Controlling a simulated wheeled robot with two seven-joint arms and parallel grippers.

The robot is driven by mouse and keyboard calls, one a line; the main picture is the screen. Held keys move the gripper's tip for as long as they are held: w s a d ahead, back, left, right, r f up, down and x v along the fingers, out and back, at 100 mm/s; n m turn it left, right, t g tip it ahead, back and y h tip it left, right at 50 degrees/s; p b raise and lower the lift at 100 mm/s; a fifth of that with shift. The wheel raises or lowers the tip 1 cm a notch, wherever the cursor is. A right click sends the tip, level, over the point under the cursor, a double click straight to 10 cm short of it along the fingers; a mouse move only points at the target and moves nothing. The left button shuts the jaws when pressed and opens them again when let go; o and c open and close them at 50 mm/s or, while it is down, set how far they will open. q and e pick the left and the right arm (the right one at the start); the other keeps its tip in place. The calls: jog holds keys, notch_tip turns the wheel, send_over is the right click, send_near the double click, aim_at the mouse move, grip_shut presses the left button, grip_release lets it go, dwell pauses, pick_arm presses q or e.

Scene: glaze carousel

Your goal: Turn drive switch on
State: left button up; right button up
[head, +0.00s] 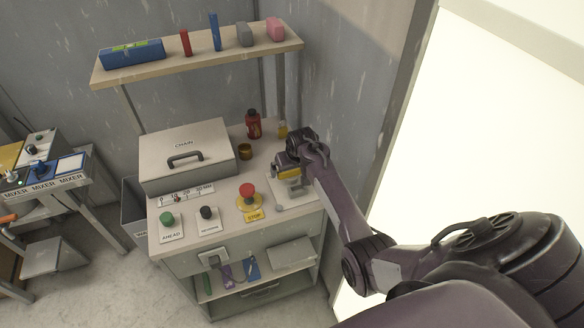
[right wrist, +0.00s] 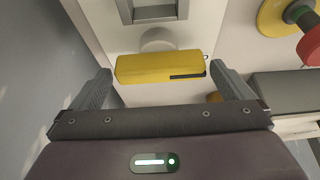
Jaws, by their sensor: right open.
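The drive switch shows in the head view as a pale plate (head: 291,190) with a yellow bar handle (head: 289,175) at the right end of the bench top. In the right wrist view the yellow handle (right wrist: 158,68) lies crosswise in front of a round grey hub. My right gripper (head: 291,168) is over the switch, partly hiding it. In the right wrist view its open fingers (right wrist: 161,73) stand at either end of the handle, with gaps showing. I cannot tell whether the handle is between the fingertips in depth. My left gripper is not in view.
Left of the switch are a red stop button (head: 247,190) on a yellow base, a black knob (head: 207,212) and a green button (head: 167,218). A lidded chain box (head: 185,150), a red bottle (head: 253,124) and a small brown jar (head: 245,152) stand behind. A shelf (head: 200,62) hangs above.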

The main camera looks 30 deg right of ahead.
jog(key=c, duration=0.8)
